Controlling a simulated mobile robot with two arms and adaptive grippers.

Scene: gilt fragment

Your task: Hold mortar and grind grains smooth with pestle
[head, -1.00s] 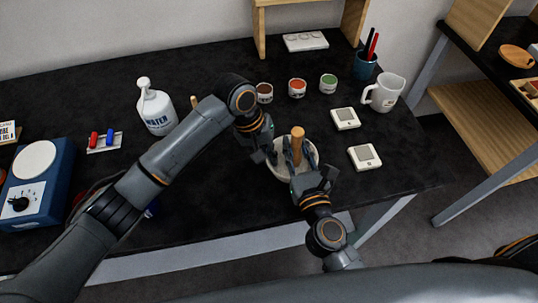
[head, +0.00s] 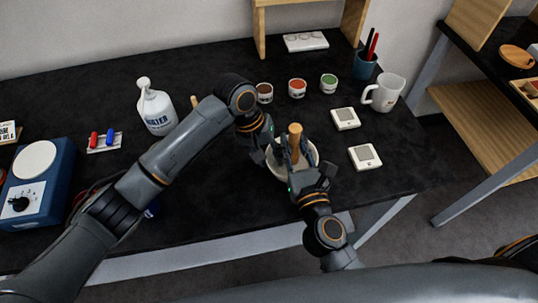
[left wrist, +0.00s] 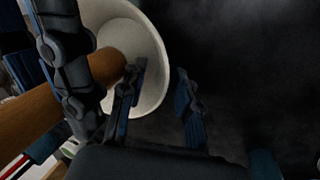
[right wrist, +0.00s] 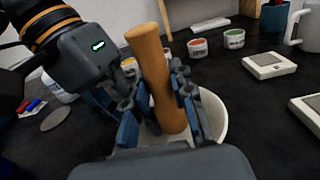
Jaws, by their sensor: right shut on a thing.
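The mortar (head: 279,172) is a pale bowl on the black table, partly covered by my grippers; its rim shows in the left wrist view (left wrist: 158,70) and right wrist view (right wrist: 217,112). The wooden pestle (head: 295,130) stands a little tilted with its lower end in the mortar. My right gripper (head: 294,160) is shut on the pestle (right wrist: 155,75), a finger on each side. My left gripper (head: 268,157) is open at the mortar's left side; in the left wrist view (left wrist: 160,95) its fingers straddle the rim with a gap. The grains are hidden.
Three small cups, including the red one (head: 297,88), stand behind the mortar. A white mug (head: 384,93) and two white square devices (head: 365,157) are to the right. A white bottle (head: 156,110) and a blue dial device (head: 38,185) are to the left. The table's front edge is close.

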